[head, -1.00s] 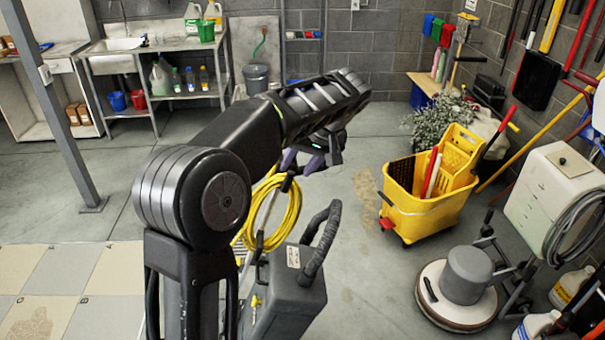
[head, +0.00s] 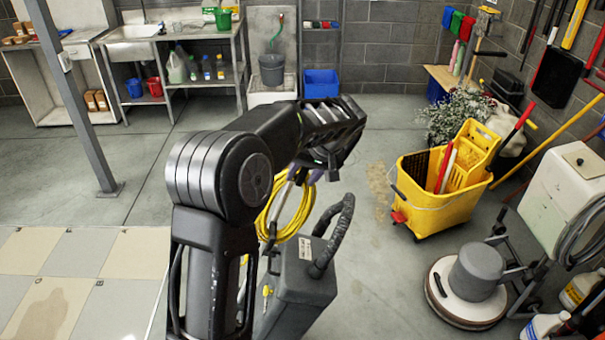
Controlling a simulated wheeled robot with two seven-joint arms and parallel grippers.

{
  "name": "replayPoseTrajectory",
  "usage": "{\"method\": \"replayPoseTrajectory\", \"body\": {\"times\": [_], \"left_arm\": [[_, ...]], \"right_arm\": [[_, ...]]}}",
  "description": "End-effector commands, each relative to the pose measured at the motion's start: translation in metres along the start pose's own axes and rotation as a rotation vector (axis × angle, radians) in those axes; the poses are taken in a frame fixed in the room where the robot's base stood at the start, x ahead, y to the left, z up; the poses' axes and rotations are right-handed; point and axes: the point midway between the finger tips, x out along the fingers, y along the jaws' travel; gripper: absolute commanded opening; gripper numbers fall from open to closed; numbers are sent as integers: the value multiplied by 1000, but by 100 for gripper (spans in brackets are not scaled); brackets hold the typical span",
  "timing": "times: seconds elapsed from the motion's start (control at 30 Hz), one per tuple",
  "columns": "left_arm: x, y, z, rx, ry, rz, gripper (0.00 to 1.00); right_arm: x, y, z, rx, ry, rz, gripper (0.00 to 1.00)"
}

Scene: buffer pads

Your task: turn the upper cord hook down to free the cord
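A yellow cord (head: 303,215) hangs in a coil on the handle post of a dark grey floor machine (head: 300,292) with a looped black hose. The upper cord hook is not clearly seen; the top of the coil is partly covered by my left arm. My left gripper (head: 333,172) is at the end of the black arm, just above and right of the top of the coil. Its fingers are small and dark, and I cannot tell whether they are apart or touch anything. My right gripper is out of view.
A yellow mop bucket (head: 437,205) stands to the right, with a round floor polisher (head: 470,280) in front of it. Pale tiles (head: 75,255) lie at the left.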

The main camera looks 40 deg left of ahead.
Motion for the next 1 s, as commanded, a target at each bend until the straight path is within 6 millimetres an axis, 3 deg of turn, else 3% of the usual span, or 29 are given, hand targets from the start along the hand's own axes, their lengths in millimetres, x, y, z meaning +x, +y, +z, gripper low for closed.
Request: {"method": "replayPoseTrajectory", "body": {"times": [0.13, 0.6, 1.0], "left_arm": [[0, 0, 0, 0, 0, 0, 39], [0, 0, 0, 0, 0, 0, 1], [0, 0, 0, 1, 1, -2, 0]], "right_arm": [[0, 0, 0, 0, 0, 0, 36], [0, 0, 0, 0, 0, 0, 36], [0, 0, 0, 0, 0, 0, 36]]}}
